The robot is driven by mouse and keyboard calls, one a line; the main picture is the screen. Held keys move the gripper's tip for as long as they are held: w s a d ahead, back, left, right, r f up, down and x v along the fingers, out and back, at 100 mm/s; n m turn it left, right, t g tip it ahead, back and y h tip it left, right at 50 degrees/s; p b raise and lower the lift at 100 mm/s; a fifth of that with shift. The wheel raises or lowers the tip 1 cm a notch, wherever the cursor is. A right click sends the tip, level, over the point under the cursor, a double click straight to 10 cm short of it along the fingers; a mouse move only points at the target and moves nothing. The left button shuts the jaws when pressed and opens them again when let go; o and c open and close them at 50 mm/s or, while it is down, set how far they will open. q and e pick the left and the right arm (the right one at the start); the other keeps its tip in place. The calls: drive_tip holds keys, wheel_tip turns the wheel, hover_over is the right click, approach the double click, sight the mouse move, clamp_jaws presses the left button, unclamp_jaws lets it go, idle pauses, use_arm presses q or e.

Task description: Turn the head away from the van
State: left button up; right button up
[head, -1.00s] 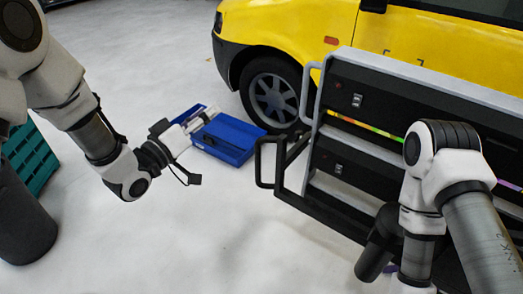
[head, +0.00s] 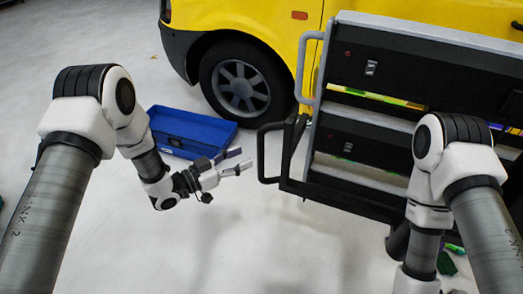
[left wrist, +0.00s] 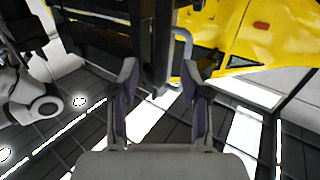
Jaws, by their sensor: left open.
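The yellow van (head: 240,22) fills the top of the head view, with its dark front wheel (head: 240,87) showing. It also shows in the left wrist view (left wrist: 232,30). My left gripper (head: 244,160) is open and empty, in front of the blue crate and left of the dark cart's handle. Its two fingers (left wrist: 162,90) stand apart in the left wrist view, with nothing between them. My right arm comes in from the right of the head view, but its gripper is hidden or out of the picture.
A dark cart with drawers and a grey frame (head: 375,130) stands at the right, before the van. Its black handle (head: 265,155) juts left. An open blue crate (head: 185,130) sits on the pale floor near the wheel. The floor at lower middle is clear.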

sight(261, 148)
use_arm(q)
drive_tip(key=x, duration=0.7)
drive_tip(key=shift+w, duration=0.2)
clamp_jaws()
